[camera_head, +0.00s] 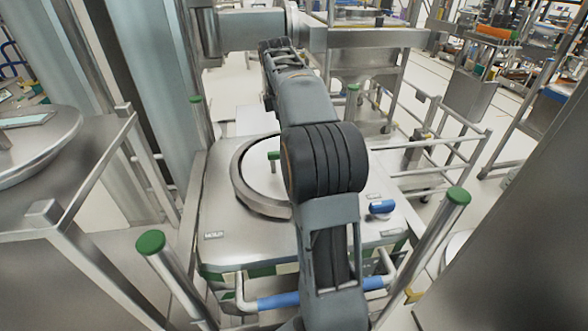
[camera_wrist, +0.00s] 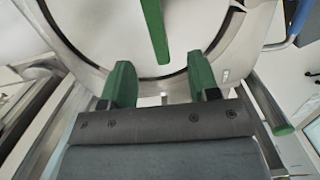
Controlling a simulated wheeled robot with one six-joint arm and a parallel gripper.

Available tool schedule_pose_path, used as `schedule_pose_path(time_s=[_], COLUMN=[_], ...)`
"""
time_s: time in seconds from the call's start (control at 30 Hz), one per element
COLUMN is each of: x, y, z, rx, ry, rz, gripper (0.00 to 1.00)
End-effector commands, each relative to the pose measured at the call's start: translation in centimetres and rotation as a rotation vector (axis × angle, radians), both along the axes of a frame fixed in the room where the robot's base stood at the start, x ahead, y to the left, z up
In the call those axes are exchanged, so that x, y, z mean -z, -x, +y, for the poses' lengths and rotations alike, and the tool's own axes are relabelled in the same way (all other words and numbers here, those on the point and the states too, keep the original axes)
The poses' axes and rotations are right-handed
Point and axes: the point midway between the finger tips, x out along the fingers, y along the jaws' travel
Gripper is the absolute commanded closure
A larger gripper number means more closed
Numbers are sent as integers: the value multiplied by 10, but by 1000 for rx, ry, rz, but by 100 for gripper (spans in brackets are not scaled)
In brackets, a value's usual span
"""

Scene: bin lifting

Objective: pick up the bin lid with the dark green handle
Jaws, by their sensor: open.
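The bin lid (camera_head: 262,182) is a round pale metal disc with a raised rim, lying on top of the steel bin. Its dark green handle (camera_head: 273,155) stands near its middle, and my arm covers the lid's right part. In the wrist view, the handle (camera_wrist: 155,30) is a green bar reaching from the top edge toward the gap between my fingers, above the pale lid (camera_wrist: 100,25). My gripper (camera_wrist: 160,72) has two green fingers spread apart, with nothing held between them. The handle's near end looks close to the fingertips; the exact distance is unclear. The gripper is hidden in the head view.
A blue knob (camera_head: 382,207) sits on the bin top right of my arm. A blue-gripped bar (camera_head: 278,300) crosses the front. Green-capped posts (camera_head: 150,242) stand at the corners. A steel table with a round dish (camera_head: 40,140) is at left; rails (camera_head: 440,150) stand at right.

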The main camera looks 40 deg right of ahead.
Motion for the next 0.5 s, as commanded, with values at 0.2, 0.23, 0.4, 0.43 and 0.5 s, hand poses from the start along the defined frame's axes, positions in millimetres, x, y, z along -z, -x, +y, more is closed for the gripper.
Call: schedule_pose_path(time_s=[0.2,0.23,0.4,0.43,0.5], x=[30,35,62,66,73], y=[0,0,2,2,2], z=[-12,-13,-16,-16,-17], rx=[-33,-33,-31,-31,-31], ry=[-4,-4,-3,-3,-4], rz=[20,19,18,17,17], gripper=[45,45,45,45,45])
